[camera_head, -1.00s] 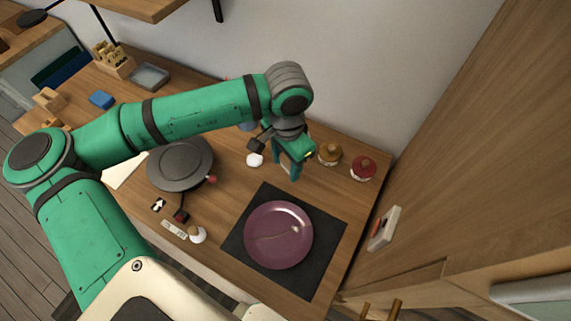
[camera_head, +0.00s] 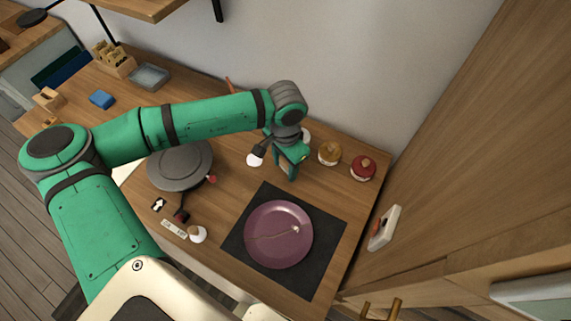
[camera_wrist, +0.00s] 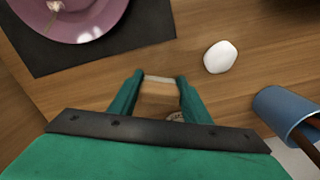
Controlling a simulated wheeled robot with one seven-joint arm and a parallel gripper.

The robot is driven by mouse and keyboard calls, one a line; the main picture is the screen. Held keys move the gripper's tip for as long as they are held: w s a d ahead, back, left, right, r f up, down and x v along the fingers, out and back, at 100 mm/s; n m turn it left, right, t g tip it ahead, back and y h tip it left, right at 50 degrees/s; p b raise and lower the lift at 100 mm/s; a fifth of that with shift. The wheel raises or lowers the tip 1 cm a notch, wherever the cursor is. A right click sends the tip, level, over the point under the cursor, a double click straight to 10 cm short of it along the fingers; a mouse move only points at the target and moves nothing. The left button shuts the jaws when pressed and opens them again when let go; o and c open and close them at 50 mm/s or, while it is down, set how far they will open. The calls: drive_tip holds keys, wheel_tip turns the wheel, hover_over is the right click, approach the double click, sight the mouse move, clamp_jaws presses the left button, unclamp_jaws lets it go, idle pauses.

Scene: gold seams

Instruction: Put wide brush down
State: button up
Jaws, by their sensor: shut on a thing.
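My gripper (camera_wrist: 158,92) is shut on the wide brush (camera_wrist: 159,98), which shows between the fingers as a brown block with a pale edge. In the head view my gripper (camera_head: 292,174) is low over the wooden table, behind the purple plate. In the head view the arm mostly hides the cup.
The purple plate (camera_head: 270,252) with a gold-coloured line lies on a dark mat (camera_head: 318,262). A white lump (camera_head: 254,160) is left of the gripper. An ochre jar (camera_head: 329,154) and a red jar (camera_head: 362,168) stand to the right. A round grey disc (camera_head: 180,166) is further left.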

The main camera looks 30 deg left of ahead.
drive_tip(key=shift+f, duration=0.15)
drive_tip(key=o, duration=0.9)
drive_tip(key=shift+o, duration=0.2)
wheel_tip(320, 180, up, 12)
drive_tip(key=shift+r, duration=0.15)
drive_tip(key=shift+w, duration=0.1)
